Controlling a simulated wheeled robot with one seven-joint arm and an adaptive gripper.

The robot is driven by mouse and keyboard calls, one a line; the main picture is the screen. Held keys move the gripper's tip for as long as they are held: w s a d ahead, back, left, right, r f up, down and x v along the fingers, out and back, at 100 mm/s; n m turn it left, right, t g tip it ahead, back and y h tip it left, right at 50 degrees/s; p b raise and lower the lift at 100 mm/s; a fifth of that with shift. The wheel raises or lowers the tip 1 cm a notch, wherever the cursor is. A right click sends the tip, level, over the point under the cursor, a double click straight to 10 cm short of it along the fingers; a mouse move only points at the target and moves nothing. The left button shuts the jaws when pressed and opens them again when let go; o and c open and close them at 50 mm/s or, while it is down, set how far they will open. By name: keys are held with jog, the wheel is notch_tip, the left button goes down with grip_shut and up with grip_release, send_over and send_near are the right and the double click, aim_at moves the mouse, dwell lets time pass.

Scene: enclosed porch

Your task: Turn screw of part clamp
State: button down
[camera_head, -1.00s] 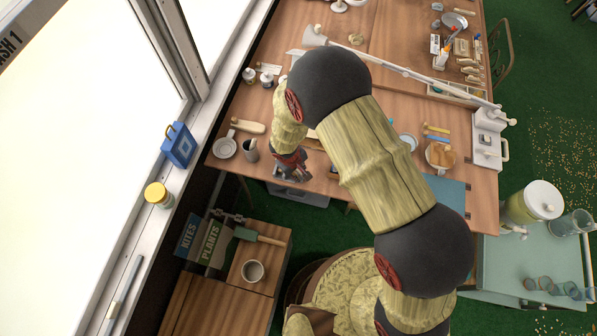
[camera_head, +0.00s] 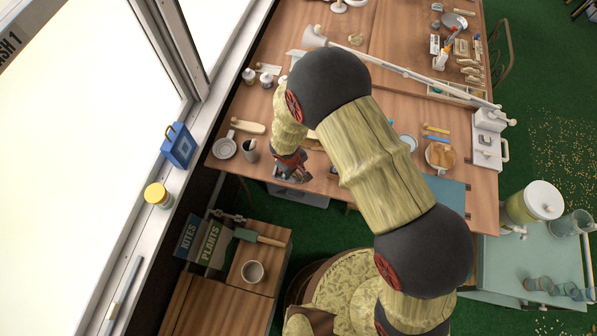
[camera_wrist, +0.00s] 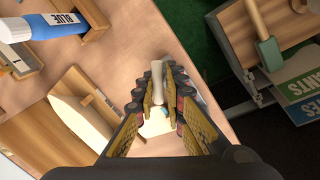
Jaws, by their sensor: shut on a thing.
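My gripper (camera_wrist: 161,76) is near the table's front edge, and its two fingers are shut around a small pale piece (camera_wrist: 157,84) that looks like the screw handle of the clamp. The piece stands out past the fingertips in the wrist view. A pale surface with a bit of blue (camera_wrist: 166,112) shows between the fingers; I cannot tell whether it belongs to the clamp. The fingers hide most of the clamp. In the head view my gripper (camera_head: 296,174) is small and the clamp cannot be made out.
A blue-labelled bottle (camera_wrist: 45,27) and a wooden paddle (camera_wrist: 82,107) lie near my gripper.

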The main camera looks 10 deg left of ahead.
jog(key=shift+n, duration=0.3)
jog(key=n+b, duration=0.1)
jog(key=n, duration=0.1)
jog(key=shift+n+y+b, duration=0.3)
jog(key=shift+s+n+y, duration=0.1)
jog(key=shift+n+y, duration=0.2)
jog(key=shift+n, duration=1.4)
jog(key=c, duration=2.2)
grip_release()
jog(key=shift+o, duration=0.2)
jog(key=shift+r, duration=0.1)
notch_tip(320, 180, up, 12)
jog(key=s, duration=0.2)
jog(key=shift+s+f, duration=0.2)
